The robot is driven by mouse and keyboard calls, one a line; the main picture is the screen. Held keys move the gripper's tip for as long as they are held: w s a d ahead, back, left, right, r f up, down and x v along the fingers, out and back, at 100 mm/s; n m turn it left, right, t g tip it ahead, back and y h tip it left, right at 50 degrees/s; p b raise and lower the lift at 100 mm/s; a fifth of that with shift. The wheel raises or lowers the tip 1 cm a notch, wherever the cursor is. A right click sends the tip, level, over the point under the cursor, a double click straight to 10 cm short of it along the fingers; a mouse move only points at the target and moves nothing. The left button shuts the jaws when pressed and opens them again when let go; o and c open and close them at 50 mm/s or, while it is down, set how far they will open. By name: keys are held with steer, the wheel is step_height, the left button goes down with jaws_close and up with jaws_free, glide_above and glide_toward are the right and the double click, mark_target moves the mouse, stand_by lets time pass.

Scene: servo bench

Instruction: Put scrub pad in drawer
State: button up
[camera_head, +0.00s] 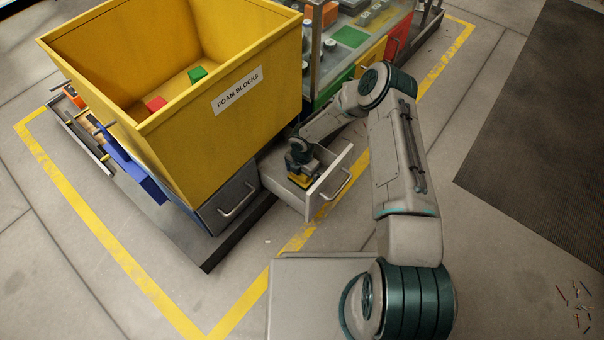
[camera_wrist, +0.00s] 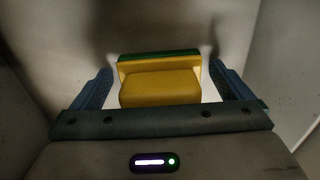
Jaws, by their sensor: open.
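The scrub pad, yellow with a green layer, lies in the open drawer; in the wrist view the pad (camera_wrist: 160,88) sits between my gripper's two blue fingers, with gaps at both sides. In the head view only a yellow bit of the pad (camera_head: 298,181) shows beneath my gripper (camera_head: 302,172). My gripper is open, reaching down inside the drawer. The drawer (camera_head: 333,181) is pulled out from the bench, its front and handle facing right. Light drawer walls surround the pad in the wrist view.
A yellow bin (camera_head: 170,135) labelled foam blocks stands left of the drawer, holding a red and a green block. A closed grey drawer (camera_head: 228,206) is below it. A glass-sided case (camera_head: 345,45) stands behind. Open floor lies right, with a dark mat (camera_head: 545,130) and small scattered items (camera_head: 580,306).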

step_height(320, 180, up, 12)
steer(key=p, duration=0.4)
steer(key=shift+r, duration=0.15)
steer(key=s+d+r+m+h, duration=0.15)
steer(key=d+r+m, duration=0.3)
steer(key=r, duration=0.45)
steer(key=s+d+r+m, duration=0.3)
steer(key=d+r+m, duration=0.15)
steer(key=r, duration=0.45)
steer(key=s+d+r+m+h, duration=0.1)
steer(key=s+d+r+m, duration=0.3)
steer(key=r, duration=0.4)
steer(key=s+d+r+m+y, duration=0.1)
steer(key=s+r+m, duration=0.5)
steer(key=s+m, duration=0.1)
steer(key=s+d+r+m+t+y, duration=0.1)
steer(key=s+r+m, duration=0.5)
steer(key=s+m, duration=0.2)
steer(key=shift+s+r, duration=0.3)
steer(key=shift+s, duration=0.8)
steer(key=shift+y+p, duration=0.25)
steer(key=shift+p, duration=0.05)
step_height(320, 180, up, 35)
steer(key=t+p, duration=0.1)
steer(key=p, duration=3.1)
steer(key=shift+d+r+m+t, duration=0.15)
steer(key=shift+d+m+t, duration=0.15)
steer(key=shift+t, duration=0.1)
